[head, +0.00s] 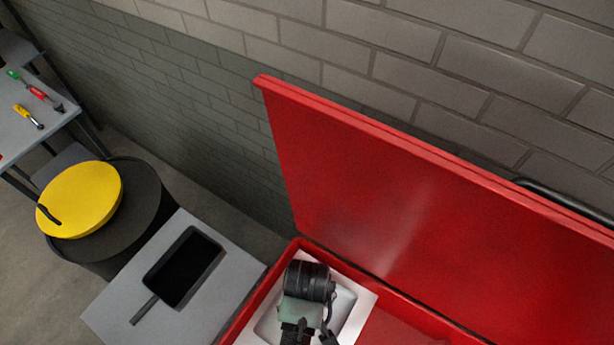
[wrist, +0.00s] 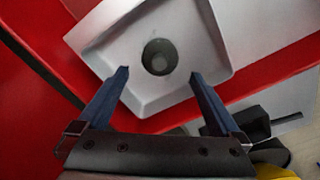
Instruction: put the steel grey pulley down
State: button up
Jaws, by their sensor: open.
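The steel grey pulley (wrist: 159,56) is a small, dark round piece with a darker centre. It lies in the shallow recess of a white tray (wrist: 206,60) in the wrist view. My gripper (wrist: 158,78) is open, with its two blue fingers apart and nothing between them. The pulley shows beyond the fingertips, roughly centred between them, with no finger touching it. In the head view the white tray (head: 364,297) sits inside the red chest, and my arm stands over it and hides the pulley.
The red chest's raised lid (head: 400,200) stands behind the tray, by the brick wall. A bench (head: 25,125) with several tools stands far left.

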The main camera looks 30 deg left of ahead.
jog(key=shift+r, duration=2.6)
